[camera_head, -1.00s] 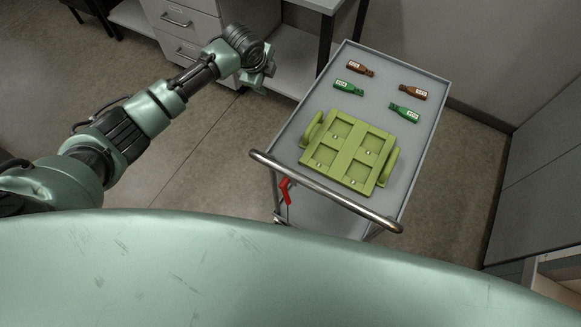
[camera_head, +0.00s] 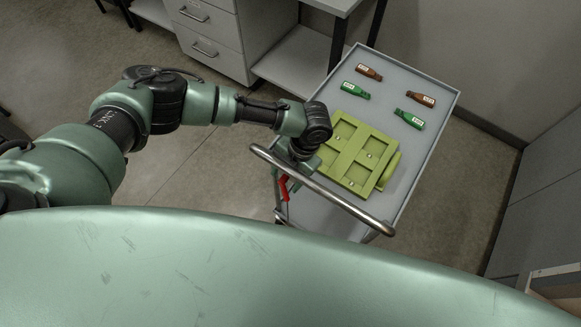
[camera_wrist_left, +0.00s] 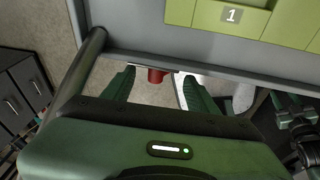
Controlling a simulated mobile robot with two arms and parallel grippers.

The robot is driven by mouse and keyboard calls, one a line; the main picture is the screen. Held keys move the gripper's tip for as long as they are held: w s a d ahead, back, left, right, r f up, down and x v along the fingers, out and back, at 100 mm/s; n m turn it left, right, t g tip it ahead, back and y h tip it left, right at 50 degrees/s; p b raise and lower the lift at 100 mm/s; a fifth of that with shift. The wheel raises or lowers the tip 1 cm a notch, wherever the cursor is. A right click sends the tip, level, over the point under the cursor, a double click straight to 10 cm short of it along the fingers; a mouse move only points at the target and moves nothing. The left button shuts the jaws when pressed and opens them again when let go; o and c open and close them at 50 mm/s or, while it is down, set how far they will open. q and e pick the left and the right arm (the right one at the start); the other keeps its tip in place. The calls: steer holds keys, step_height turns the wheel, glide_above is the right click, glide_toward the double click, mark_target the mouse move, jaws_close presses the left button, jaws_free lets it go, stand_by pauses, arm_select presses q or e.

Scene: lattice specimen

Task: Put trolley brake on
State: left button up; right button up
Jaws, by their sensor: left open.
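The grey trolley (camera_head: 405,190) has a metal push bar (camera_head: 335,200) along its near edge. A red brake lever (camera_head: 284,188) hangs below the bar at the trolley's near left corner. My left gripper (camera_head: 303,160) is above the bar's left part, over that corner, and its fingers are mostly hidden in the head view. In the left wrist view the gripper (camera_wrist_left: 158,75) is open and empty, pointing down. The red lever (camera_wrist_left: 157,76) shows between its fingertips, partly under the trolley edge. I cannot tell whether they touch.
On the trolley lie a green crate (camera_head: 352,150), two brown bottles (camera_head: 369,72) (camera_head: 420,98) and two green bottles (camera_head: 355,90) (camera_head: 409,119). A grey drawer cabinet (camera_head: 215,40) and a bench (camera_head: 300,60) stand behind. The floor left of the trolley is clear.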

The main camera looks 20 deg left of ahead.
mark_target(285, 182)
arm_select(q)
steer(key=shift+x, duration=1.65)
